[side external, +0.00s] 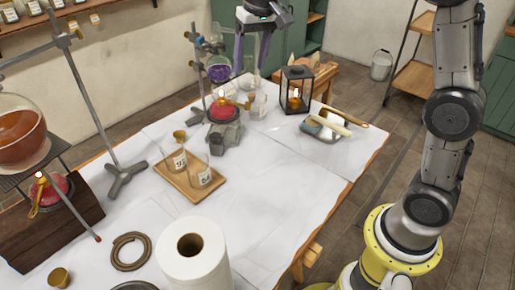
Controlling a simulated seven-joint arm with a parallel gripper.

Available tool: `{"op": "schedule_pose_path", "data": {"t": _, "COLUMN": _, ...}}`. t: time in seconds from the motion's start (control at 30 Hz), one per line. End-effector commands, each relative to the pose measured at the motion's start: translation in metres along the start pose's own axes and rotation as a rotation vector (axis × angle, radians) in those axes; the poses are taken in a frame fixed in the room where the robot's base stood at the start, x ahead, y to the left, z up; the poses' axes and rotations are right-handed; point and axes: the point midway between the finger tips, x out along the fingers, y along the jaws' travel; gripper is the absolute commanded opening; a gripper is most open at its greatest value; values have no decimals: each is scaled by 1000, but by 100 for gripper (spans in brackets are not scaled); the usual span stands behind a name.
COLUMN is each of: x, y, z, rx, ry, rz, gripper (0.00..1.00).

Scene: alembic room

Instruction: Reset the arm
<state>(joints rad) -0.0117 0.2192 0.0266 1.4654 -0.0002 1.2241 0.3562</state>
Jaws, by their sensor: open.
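My gripper (255,50) is at the top middle of the side external view, above the far part of the white table (285,195). Its two dark, purplish fingers point down and stand apart, with nothing seen between them. Below it are a glass vessel near a red burner (224,108) and a small glass beaker (257,106). I cannot tell the exact height of the fingertips over the glassware. My arm rises at the right of the view, from a yellow base.
A wooden tray (187,187) holds labelled glassware. A paper roll (192,262) stands in front.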

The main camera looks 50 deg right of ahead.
Motion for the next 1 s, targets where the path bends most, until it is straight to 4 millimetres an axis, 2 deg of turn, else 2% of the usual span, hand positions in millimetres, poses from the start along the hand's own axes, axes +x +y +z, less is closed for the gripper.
{"op": "schedule_pose_path", "data": {"t": 0.03, "x": -13, "y": 7, "z": 18, "rx": -20, "ry": 21, "rz": -7, "gripper": 64}}
{"op": "schedule_pose_path", "data": {"t": 0.1, "x": -25, "y": 16, "z": 41, "rx": -52, "ry": 46, "rz": -15, "gripper": 64}}
{"op": "schedule_pose_path", "data": {"t": 0.3, "x": -45, "y": 44, "z": 113, "rx": -143, "ry": 120, "rz": -33, "gripper": 64}}
{"op": "schedule_pose_path", "data": {"t": 0.47, "x": -45, "y": 67, "z": 173, "rx": -215, "ry": 181, "rz": -43, "gripper": 64}}
{"op": "schedule_pose_path", "data": {"t": 0.6, "x": -33, "y": 84, "z": 220, "rx": -274, "ry": 230, "rz": -47, "gripper": 64}}
{"op": "schedule_pose_path", "data": {"t": 0.7, "x": -22, "y": 94, "z": 246, "rx": -306, "ry": 256, "rz": -47, "gripper": 64}}
{"op": "schedule_pose_path", "data": {"t": 0.8, "x": -13, "y": 100, "z": 262, "rx": -329, "ry": 273, "rz": -47, "gripper": 64}}
{"op": "schedule_pose_path", "data": {"t": 1.0, "x": -7, "y": 103, "z": 272, "rx": -344, "ry": 284, "rz": -47, "gripper": 64}}
